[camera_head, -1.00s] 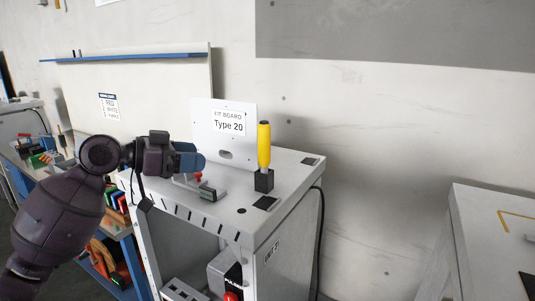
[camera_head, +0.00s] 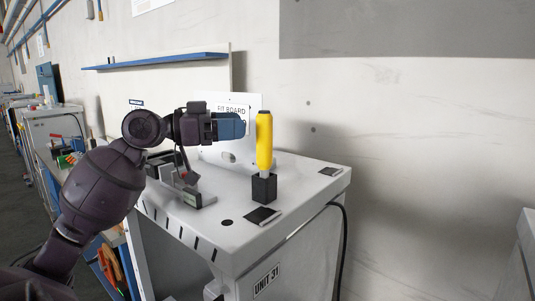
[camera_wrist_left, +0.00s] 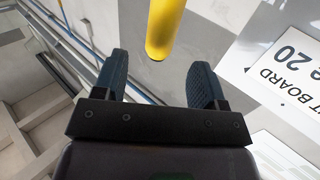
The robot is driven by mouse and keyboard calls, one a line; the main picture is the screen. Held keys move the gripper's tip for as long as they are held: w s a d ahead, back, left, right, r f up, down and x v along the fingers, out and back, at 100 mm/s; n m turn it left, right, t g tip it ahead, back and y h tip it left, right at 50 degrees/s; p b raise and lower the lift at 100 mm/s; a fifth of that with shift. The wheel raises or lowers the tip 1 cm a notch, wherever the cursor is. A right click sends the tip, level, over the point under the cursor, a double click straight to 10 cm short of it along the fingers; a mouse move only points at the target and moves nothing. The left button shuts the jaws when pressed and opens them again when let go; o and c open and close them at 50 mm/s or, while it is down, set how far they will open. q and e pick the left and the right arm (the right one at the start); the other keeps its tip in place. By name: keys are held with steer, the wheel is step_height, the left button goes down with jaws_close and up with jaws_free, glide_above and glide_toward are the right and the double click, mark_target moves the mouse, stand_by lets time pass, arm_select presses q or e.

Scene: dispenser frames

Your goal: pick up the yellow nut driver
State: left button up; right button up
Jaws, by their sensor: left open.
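The yellow nut driver (camera_head: 264,140) stands upright in a small black holder (camera_head: 264,188) on the white cabinet top (camera_head: 300,192). My left gripper (camera_head: 240,125) is level with the upper part of the handle, at its left side. In the left wrist view the yellow handle (camera_wrist_left: 165,28) shows ahead, in line with the gap between the two dark fingers of my left gripper (camera_wrist_left: 162,85). The fingers are apart with nothing between them. I cannot tell how deep the handle sits relative to the fingertips. My right gripper is not in view.
A white board marked "Fit Board" (camera_head: 252,103) stands behind the driver, partly hidden by my arm. A small clamp-like fixture (camera_head: 186,192) is on the cabinet top, below my left arm. A wall is behind.

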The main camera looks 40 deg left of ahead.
arm_select(q)
steer(key=x, duration=0.8)
steer(key=shift+w, duration=0.2)
steer(key=shift+d, duration=0.1)
steer(key=c, duration=1.2)
jaws_close()
steer(key=shift+r, duration=0.1)
